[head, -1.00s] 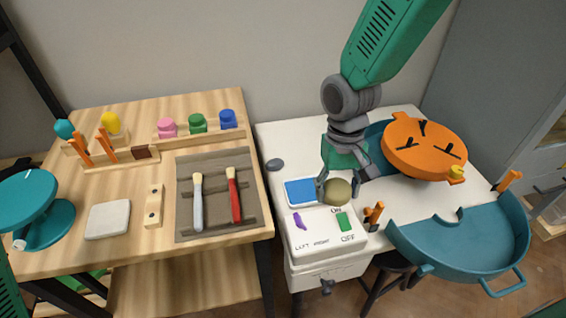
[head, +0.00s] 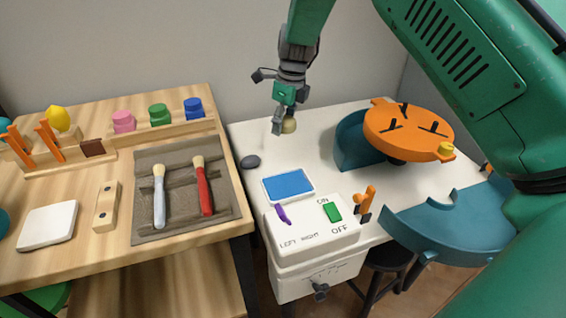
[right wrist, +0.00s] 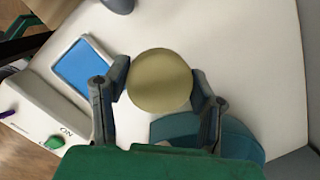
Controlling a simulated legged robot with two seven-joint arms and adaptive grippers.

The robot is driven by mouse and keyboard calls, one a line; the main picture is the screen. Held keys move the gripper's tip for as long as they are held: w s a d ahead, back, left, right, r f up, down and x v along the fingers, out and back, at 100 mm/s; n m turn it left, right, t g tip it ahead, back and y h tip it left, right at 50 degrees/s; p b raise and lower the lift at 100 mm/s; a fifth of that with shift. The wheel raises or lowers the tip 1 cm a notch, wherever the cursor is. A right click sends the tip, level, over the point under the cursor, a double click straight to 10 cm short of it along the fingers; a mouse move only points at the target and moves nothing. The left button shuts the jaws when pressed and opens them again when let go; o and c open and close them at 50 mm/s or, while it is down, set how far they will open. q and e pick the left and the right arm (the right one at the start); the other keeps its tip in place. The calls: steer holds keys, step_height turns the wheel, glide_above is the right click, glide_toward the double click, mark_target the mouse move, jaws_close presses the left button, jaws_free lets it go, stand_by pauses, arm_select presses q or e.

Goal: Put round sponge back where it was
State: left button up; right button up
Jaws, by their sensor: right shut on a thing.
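The round sponge (head: 289,125) is a small olive-tan disc-like ball. My right gripper (head: 282,122) is shut on it, above the back of the white table, beyond the blue pad. In the right wrist view the sponge (right wrist: 160,80) sits between both fingers of my right gripper (right wrist: 160,85), with white tabletop behind it. Whether it touches the table I cannot tell. My left gripper is not in view.
The white table (head: 320,150) has clear room at the back. A dark oval stone (head: 250,162) lies at its left edge. A control box (head: 310,228) with a blue pad (head: 288,186) stands in front. An orange disc (head: 408,132) and teal basin parts (head: 450,235) are at right.

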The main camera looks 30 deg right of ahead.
steer(key=shift+d, duration=0.1)
steer(key=shift+d+f, duration=0.2)
steer(key=shift+f, duration=0.25)
steer(key=b, duration=0.2)
glide_above(283, 158)
steer(key=f, duration=0.4)
steer(key=shift+s+d+f, duration=0.1)
steer(key=shift+d+f, duration=0.1)
steer(key=shift+f, duration=0.2)
step_height(283, 158, down, 4)
steer(key=shift+p, duration=0.4)
steer(key=shift+f, duration=0.15)
steer(key=o, duration=1.1)
